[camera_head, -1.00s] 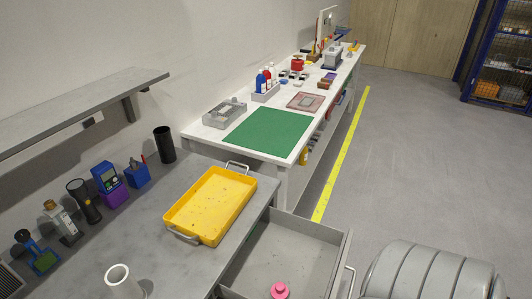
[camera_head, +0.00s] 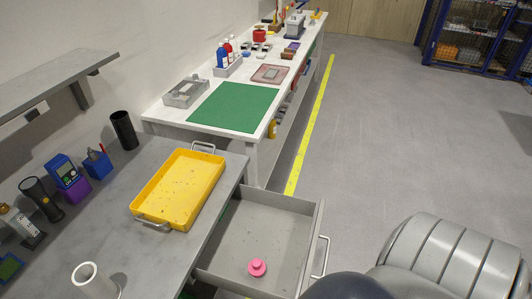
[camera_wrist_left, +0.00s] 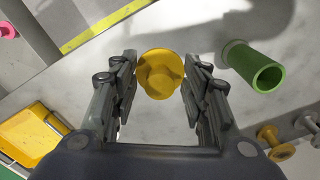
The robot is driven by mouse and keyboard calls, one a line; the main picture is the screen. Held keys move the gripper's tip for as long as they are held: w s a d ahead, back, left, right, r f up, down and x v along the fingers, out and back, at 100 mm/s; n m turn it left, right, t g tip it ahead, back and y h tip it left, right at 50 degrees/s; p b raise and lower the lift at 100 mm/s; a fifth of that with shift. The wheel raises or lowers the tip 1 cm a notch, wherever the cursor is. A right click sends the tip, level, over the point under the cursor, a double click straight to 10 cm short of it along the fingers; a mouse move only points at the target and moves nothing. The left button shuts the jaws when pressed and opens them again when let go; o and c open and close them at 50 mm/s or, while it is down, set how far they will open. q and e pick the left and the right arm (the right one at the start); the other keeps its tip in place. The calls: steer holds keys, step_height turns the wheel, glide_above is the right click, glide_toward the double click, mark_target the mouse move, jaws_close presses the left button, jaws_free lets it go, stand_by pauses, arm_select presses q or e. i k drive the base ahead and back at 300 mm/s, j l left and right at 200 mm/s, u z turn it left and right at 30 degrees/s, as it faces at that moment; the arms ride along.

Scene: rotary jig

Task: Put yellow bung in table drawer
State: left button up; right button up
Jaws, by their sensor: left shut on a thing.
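The yellow bung (camera_wrist_left: 160,74) is between the fingers of my left gripper (camera_wrist_left: 160,85) in the left wrist view. The gripper is shut on it. The open table drawer (camera_head: 285,215) is at lower centre in the head view, pulled out from the grey bench, with a pink bung (camera_head: 257,267) inside. The pink bung also shows at the upper left edge of the left wrist view (camera_wrist_left: 8,31). The yellow bung and left gripper fingers are not visible in the head view. My right gripper is not in view.
The left wrist view shows a green tube (camera_wrist_left: 255,66) and a yellow-brown spool-like part (camera_wrist_left: 276,142) on a pale surface. Most of the drawer floor is clear.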

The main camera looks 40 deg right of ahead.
mark_target(274, 228)
steer(key=z, duration=0.5)
steer(key=i+l+z, duration=0.1)
steer(key=z, duration=0.35)
steer(key=i+z, duration=0.1)
steer(key=z, duration=0.4)
steer(key=i+z, duration=0.1)
steer(key=z, duration=0.4)
